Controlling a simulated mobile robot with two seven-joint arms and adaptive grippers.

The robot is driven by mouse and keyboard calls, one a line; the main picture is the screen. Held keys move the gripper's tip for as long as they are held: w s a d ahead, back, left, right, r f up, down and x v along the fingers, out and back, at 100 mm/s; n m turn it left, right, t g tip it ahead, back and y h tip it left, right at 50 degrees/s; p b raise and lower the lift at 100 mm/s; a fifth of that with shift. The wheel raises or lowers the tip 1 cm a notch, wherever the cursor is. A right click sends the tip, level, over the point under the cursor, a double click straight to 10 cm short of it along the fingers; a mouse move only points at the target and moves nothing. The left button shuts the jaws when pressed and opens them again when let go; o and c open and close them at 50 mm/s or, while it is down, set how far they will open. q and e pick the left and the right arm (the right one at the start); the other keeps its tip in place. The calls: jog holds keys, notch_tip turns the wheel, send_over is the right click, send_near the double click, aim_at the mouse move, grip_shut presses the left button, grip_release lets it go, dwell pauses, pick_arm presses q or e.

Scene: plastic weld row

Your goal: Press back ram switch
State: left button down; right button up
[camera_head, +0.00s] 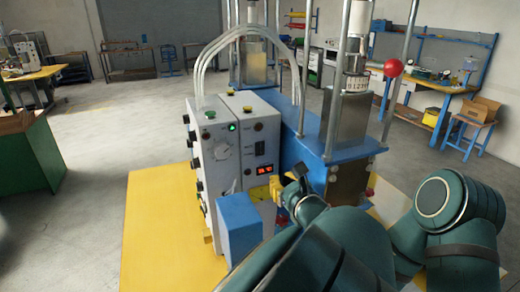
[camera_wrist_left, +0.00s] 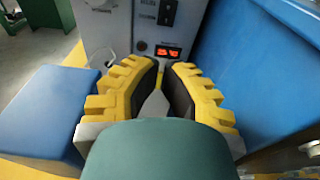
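The white control box (camera_head: 212,150) stands on the yellow table, with black knobs down its left side, a dial, small switches and a lit red display (camera_head: 264,170). Which control is the back ram switch cannot be read from the labels. My left gripper (camera_head: 278,190) is low in front of the box's panel, below the display. In the left wrist view, its yellow fingers with black pads (camera_wrist_left: 162,68) point at the panel below the red display (camera_wrist_left: 168,52), with a narrow empty gap between them. My right gripper does not show.
A blue block (camera_head: 238,226) stands left of my left gripper. The blue machine body (camera_head: 310,140) with metal columns and a red ball knob (camera_head: 393,68) is to the right. Clear hoses arch above the box. The yellow tabletop (camera_head: 155,220) is bare at left.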

aim_at(257, 156)
pick_arm(q)
jog(key=x, duration=1.4)
jog(key=shift+a+b, duration=0.1)
jog(key=shift+b, duration=0.2)
